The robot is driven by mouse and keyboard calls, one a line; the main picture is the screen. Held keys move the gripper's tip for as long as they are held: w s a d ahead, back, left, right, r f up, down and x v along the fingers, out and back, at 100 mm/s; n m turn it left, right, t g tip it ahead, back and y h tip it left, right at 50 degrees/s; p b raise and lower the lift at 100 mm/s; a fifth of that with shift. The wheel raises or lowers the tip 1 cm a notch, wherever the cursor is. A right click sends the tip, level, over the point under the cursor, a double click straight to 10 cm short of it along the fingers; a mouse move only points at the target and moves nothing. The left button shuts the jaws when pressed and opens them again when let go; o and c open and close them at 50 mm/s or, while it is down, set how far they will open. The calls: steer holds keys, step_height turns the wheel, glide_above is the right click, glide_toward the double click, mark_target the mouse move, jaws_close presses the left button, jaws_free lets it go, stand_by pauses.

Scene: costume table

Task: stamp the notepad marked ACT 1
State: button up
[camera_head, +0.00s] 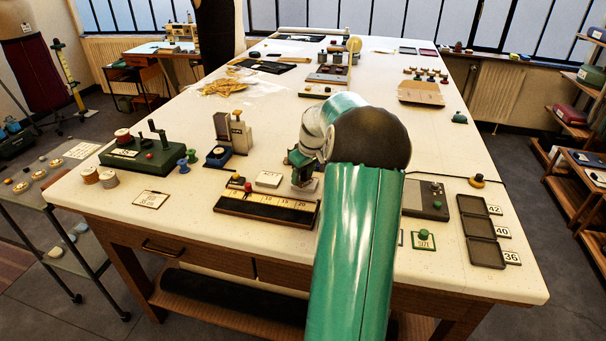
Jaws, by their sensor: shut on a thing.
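My gripper (302,180) points down over the front middle of the table and is shut on a small dark thing, which looks like the stamp. The fingers and arm hide most of it. A pale notepad (310,187) lies under and beside the gripper, partly hidden. Another pale notepad (268,179) lies just left of it. I cannot tell whether the held thing touches the pad, and I cannot read which pad is marked ACT 1.
A dark ruled strip (262,209) lies in front of the pads. A small blue box (217,157) and a green machine (142,158) stand left. A grey box (424,200) and dark trays (483,228) lie right.

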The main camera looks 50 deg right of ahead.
steer(key=shift+r, duration=3.5)
steer(key=shift+r, duration=0.1)
